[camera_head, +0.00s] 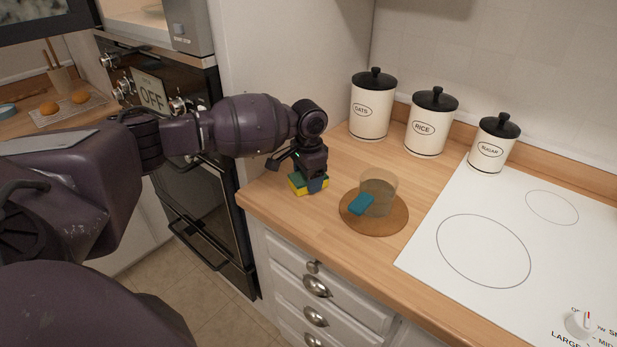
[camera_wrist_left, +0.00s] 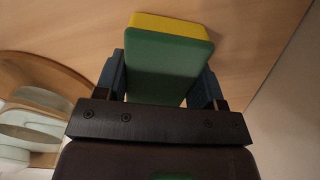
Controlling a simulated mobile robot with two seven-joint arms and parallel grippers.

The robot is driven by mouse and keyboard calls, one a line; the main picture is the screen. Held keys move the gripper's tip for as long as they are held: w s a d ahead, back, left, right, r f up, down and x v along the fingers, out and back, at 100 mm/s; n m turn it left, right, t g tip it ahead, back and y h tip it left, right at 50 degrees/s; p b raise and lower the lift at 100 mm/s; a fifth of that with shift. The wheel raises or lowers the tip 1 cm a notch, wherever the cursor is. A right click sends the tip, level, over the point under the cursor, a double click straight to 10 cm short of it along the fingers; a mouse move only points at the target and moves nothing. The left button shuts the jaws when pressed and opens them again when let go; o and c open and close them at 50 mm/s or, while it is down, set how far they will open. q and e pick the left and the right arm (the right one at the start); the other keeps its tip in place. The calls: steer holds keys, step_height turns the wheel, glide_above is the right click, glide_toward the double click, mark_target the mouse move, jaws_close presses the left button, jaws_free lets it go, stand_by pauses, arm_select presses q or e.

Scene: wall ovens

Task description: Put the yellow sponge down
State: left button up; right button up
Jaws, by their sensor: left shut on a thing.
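The yellow sponge (camera_head: 296,187) has a green top layer and is at the left end of the wooden counter. In the left wrist view the sponge (camera_wrist_left: 170,60) sits between the two fingers, green face toward the camera and yellow edge beyond. My left gripper (camera_head: 313,184) points down and is shut on the sponge. The sponge is at or just above the counter surface; I cannot tell whether it touches. My fingers partly cover it in the head view. My right gripper is not in view.
A round wooden board (camera_head: 350,222) with a glass (camera_head: 379,192) and a blue sponge (camera_head: 361,204) stands just right of my left gripper. Canisters (camera_head: 373,105) line the back wall. A white cooktop (camera_head: 470,200) is at right. The counter's left edge is close.

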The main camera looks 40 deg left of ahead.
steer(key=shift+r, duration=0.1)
arm_select(q)
steer(key=o, duration=0.7)
steer(key=shift+o, duration=1.3)
step_height(320, 180, up, 12)
steer(key=p, duration=0.1)
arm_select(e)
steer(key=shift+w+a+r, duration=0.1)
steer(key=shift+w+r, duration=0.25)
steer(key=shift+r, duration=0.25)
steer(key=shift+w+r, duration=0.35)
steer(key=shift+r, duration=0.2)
arm_select(q)
steer(key=shift+r, duration=0.1)
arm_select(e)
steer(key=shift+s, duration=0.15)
